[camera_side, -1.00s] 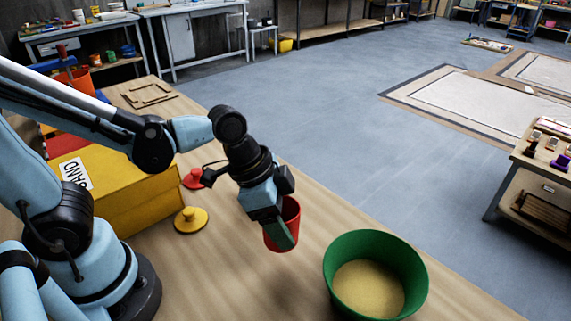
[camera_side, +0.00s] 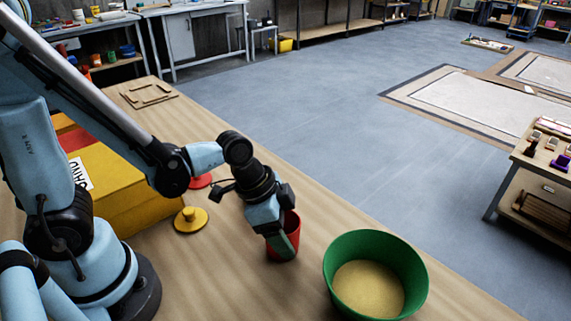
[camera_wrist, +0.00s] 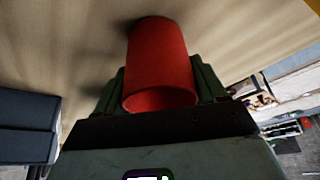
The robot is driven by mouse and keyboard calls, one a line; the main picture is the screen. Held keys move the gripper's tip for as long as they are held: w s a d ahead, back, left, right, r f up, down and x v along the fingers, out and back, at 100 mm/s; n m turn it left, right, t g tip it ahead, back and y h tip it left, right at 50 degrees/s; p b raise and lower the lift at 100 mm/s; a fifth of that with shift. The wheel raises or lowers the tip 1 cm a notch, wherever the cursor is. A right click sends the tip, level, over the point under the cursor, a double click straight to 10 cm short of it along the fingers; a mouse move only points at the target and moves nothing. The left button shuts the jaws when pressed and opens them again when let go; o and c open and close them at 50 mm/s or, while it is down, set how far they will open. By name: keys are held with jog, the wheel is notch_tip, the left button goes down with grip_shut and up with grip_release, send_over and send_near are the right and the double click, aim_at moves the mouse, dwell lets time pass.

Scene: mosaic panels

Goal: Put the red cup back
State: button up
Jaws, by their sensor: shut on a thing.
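The red cup (camera_side: 291,222) is in my gripper (camera_side: 279,243), close to the wooden tabletop at the left of the green bowl. In the side view the near green finger covers part of the cup. The cup looks upright, low at the table; I cannot tell for sure whether its base touches. In the wrist view the cup (camera_wrist: 160,55) sits between the two green fingers of my gripper (camera_wrist: 160,88), which are shut on its sides.
The green bowl (camera_side: 408,262) with sand stands right of the cup. A yellow knobbed disc (camera_side: 191,220), a partly hidden red disc (camera_side: 200,181) and a yellow box (camera_side: 130,200) are to the left. The table's edge runs behind the cup. Bare tabletop lies in front.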

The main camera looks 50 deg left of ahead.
jog(key=shift+f, duration=0.15)
jog(key=o, duration=1.1)
jog(key=shift+o, duration=0.2)
jog(key=shift+r, duration=0.2)
jog(key=shift+v, duration=5.85)
jog(key=w+a+n+t+y, duration=0.2)
jog(key=a+n+t+y, duration=0.1)
jog(key=a+n, duration=0.4)
jog(key=shift+a+r+n+t, duration=0.15)
jog(key=shift+a+n+t, duration=0.25)
jog(key=shift+n, duration=0.6)
jog(key=shift+w+d, duration=0.1)
jog(key=shift+w, duration=0.05)
